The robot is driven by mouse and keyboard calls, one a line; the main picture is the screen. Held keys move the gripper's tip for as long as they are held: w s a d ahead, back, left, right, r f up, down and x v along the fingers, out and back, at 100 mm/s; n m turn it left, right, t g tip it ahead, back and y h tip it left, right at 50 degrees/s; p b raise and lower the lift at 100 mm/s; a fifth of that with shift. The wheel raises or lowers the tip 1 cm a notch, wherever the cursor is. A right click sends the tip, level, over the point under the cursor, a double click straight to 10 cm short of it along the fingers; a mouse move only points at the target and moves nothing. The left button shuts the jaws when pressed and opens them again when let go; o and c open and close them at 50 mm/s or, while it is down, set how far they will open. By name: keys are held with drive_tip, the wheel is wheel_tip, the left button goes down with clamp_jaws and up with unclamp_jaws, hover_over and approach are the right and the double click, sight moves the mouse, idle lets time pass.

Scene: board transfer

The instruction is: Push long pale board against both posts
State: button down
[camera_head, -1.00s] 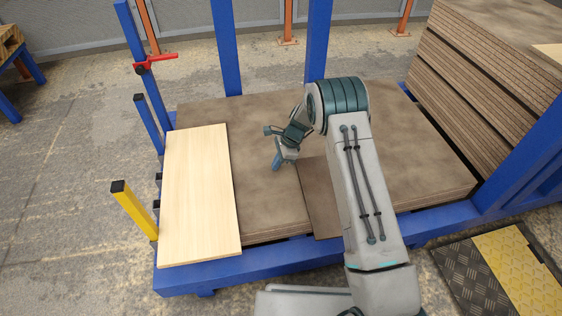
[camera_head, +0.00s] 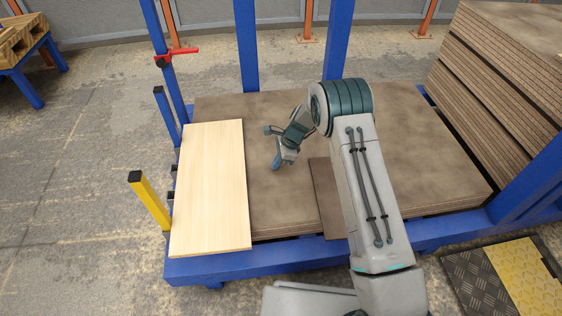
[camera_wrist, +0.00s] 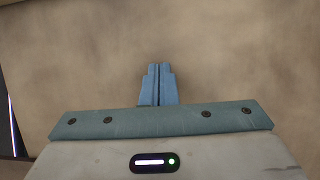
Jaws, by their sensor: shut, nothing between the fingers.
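The long pale board (camera_head: 211,185) lies flat at the left end of the brown board stack, in the head view. Its left long edge is close to the yellow post (camera_head: 150,200) and the blue black-capped post (camera_head: 168,118); I cannot tell whether it touches either. My gripper (camera_head: 276,165) is shut and empty, pointing down over the brown sheet to the right of the pale board, with a gap between them. The wrist view shows the closed blue fingers (camera_wrist: 158,68) over plain brown surface, with no pale board in sight.
The brown stack (camera_head: 400,140) rests on a blue frame (camera_head: 230,262) with tall blue uprights behind. A narrow darker brown piece (camera_head: 325,190) lies partly behind my arm. A red clamp-like part (camera_head: 177,56) sits at back left. More stacked boards (camera_head: 490,85) stand at right.

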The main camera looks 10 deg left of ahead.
sight(245, 169)
drive_tip(key=shift+s+a+p, duration=0.2)
drive_tip(key=shift+s+a, duration=0.25)
drive_tip(key=shift+a, duration=1.1)
drive_tip(key=shift+s+a+p, duration=0.15)
drive_tip(key=shift+s+a, duration=0.25)
drive_tip(key=shift+a, duration=1.15)
drive_tip(key=shift+s+a+p, duration=0.2)
drive_tip(key=shift+s+a, duration=0.25)
drive_tip(key=shift+a, duration=1.1)
drive_tip(key=shift+s+a, duration=0.15)
drive_tip(key=shift+a, duration=0.2)
drive_tip(key=shift+a+r, duration=0.1)
drive_tip(key=shift+a, duration=0.05)
drive_tip(key=shift+d, duration=1.1)
drive_tip(key=shift+w+d+r, duration=0.1)
drive_tip(key=shift+w+d, duration=0.15)
drive_tip(key=shift+w, duration=0.1)
wheel_tip(245, 169, up, 7)
drive_tip(key=p, duration=0.5)
drive_tip(key=shift+d+f, duration=0.1)
drive_tip(key=shift+f, duration=0.1)
